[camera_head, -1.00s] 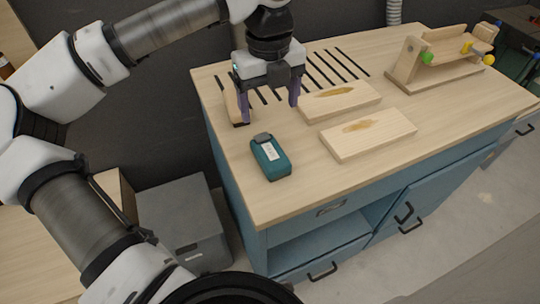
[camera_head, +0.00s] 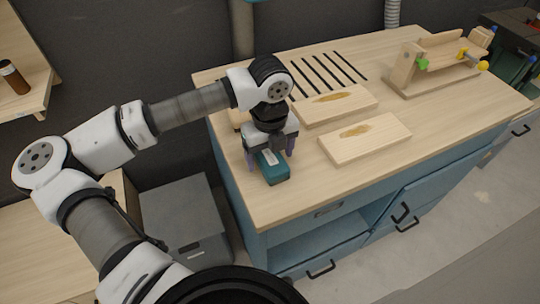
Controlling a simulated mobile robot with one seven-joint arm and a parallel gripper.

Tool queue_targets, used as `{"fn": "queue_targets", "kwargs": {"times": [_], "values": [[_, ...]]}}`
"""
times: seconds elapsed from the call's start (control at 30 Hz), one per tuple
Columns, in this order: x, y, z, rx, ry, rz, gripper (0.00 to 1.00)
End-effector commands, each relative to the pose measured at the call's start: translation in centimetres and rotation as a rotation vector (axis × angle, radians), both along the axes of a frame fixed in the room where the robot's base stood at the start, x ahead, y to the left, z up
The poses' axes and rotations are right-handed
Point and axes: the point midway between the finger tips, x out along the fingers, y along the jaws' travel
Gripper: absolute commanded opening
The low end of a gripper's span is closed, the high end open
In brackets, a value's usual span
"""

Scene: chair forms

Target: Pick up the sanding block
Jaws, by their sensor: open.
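My gripper (camera_head: 269,155) is open over the near left part of the workbench, with its fingers pointing down. A teal block-shaped object (camera_head: 274,174) with a pale label lies below and between the fingers. Its far end is hidden by the gripper, and I cannot tell whether the fingers touch it. A pale wooden block (camera_head: 238,116) is partly visible behind the gripper at the left edge of the bench. I cannot tell for certain which of these two is the sanding block.
Two stained boards (camera_head: 365,140) lie right of the gripper on the workbench (camera_head: 300,195). Dark strips (camera_head: 330,70) lie behind them. A wooden jig (camera_head: 435,65) with green and yellow knobs stands at the back right. The bench front is clear.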

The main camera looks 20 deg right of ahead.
Motion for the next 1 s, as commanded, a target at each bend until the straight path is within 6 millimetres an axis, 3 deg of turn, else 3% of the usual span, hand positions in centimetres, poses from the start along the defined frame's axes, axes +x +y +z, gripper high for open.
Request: {"fn": "queue_targets", "kwargs": {"times": [0.3, 0.7, 1.0], "values": [[-0.01, 0.0, -0.83, 0.0, -0.001, -0.001, 0.78], [0.0, 0.0, -0.79, 0.0, -0.001, -0.001, 0.28], [0.03, 0.0, -0.57, 0.0, -0.002, 0.0, 0.28]]}}
